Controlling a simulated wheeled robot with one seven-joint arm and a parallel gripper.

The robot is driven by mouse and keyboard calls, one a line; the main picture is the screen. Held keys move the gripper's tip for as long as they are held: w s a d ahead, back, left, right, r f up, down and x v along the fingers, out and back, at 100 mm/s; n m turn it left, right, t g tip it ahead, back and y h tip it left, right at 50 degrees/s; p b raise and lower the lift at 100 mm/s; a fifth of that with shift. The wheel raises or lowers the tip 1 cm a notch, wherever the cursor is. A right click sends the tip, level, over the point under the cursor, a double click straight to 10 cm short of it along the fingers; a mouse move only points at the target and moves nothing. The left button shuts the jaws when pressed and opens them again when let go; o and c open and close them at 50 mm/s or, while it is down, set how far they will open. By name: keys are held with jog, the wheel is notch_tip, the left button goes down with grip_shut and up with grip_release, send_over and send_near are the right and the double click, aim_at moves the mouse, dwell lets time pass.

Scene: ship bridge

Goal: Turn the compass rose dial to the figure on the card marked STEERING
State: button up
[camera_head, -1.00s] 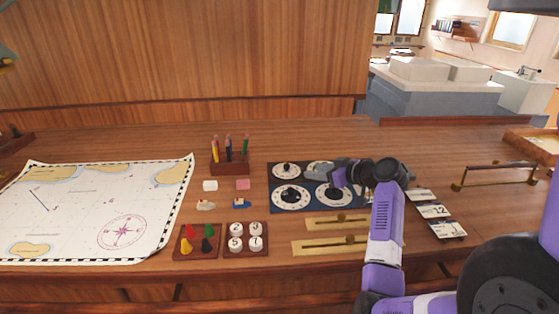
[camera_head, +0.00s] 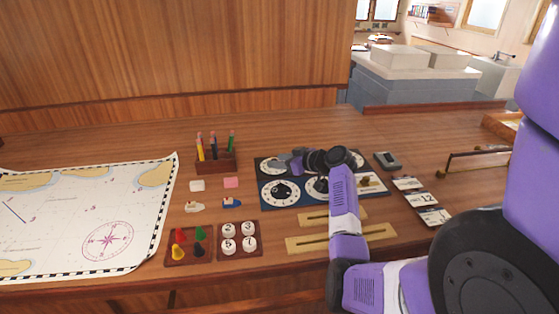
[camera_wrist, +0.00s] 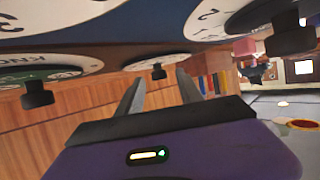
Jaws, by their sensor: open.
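A dark blue panel (camera_head: 263,203) with several round white dials lies on the desk. The lower-left dial (camera_head: 270,194) is clear to see; my arm partly covers the others. I cannot tell which dial is the compass rose. My gripper (camera_head: 284,160) is low over the panel's upper-left part. A dial lettered "KNO" (camera_wrist: 65,67) shows at left. Several small cards (camera_head: 422,199) lie at right; one reads 12, and no STEERING label is legible.
Brass sliders (camera_head: 318,241) lie in front of the panel. A pencil holder (camera_head: 215,162), erasers, small boats, a peg tray (camera_head: 188,262) and a numbered-disc tray (camera_head: 239,254) stand to its left, beside the chart (camera_head: 60,225). A dark box (camera_head: 387,161) and a brass rail (camera_head: 480,160) are at right.

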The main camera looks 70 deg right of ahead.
grip_shut()
jog(key=shift+a, duration=0.1)
jog(key=shift+w+a+r+m+g+h+p, duration=0.1)
jog(key=shift+w+a+m+g+h+p, duration=0.1)
jog(key=shift+m+g+h+p, duration=0.45)
jog(key=shift+w+a+r+m+g+h+p, duration=0.2)
jog(key=shift+m+h+p, duration=0.25)
jog(key=shift+m+h, duration=0.5)
jog(key=shift+f+m+g+h+p, duration=0.1)
jog(key=shift+m+g+h+p, duration=0.85)
jog(key=shift+p, duration=0.25)
jog(key=shift+f+m+p, duration=0.1)
jog(key=shift+m+p, duration=0.2)
jog(key=shift+m, duration=0.05)
jog(key=shift+f+h, duration=0.1)
jog(key=shift+h, duration=0.25)
